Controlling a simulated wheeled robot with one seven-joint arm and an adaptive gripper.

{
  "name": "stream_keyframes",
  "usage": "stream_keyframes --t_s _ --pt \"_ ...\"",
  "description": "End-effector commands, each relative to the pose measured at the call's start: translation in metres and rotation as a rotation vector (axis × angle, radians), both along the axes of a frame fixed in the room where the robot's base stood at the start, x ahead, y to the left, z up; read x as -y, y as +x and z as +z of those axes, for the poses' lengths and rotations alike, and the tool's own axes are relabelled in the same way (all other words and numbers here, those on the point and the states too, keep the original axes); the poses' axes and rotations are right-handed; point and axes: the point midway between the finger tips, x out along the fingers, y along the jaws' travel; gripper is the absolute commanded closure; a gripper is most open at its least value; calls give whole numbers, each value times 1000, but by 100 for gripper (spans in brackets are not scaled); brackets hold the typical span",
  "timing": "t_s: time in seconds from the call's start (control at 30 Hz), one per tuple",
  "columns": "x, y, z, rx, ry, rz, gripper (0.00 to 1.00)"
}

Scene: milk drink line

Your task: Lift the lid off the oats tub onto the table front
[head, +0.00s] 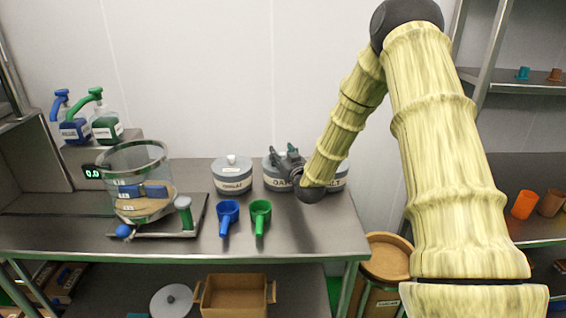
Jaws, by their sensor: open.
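The oats tub (274,184) is a round grey tub with a pale label band, standing at the back of the steel table. Part of its grey lid (268,165) shows on top. My gripper (284,159) is over the lid from the right, with its dark fingers open around the middle. The fingers hide the lid's knob, and I cannot tell whether they touch it. The front of the table (300,238) is bare to the right of the green scoop.
A similar closed tub (232,177) stands left, and another (338,180) stands right, partly behind my arm. A blue scoop (228,216) and a green scoop (260,216) lie in front. A clear vessel (140,205) stands on a scale further left.

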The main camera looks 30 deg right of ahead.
Motion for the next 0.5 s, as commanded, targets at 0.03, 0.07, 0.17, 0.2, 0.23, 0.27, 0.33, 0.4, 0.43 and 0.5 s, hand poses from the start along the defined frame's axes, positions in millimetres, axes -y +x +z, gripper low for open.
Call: stream_keyframes --t_s 0.03,0.07,0.17,0.2,0.23,0.27,0.33,0.4,0.43,0.5 --pt "0 0 0 0 0 0 51" --pt "0 0 0 0 0 0 57" --pt "0 0 0 0 0 0 75" --pt "0 0 0 0 0 0 82" --pt "0 0 0 0 0 0 88" --pt "0 -1 0 0 0 0 93" --pt "0 0 0 0 0 0 100" --pt "0 0 0 1 0 0 100" --pt "0 0 0 1 0 0 100" --pt "0 0 0 1 0 0 100"
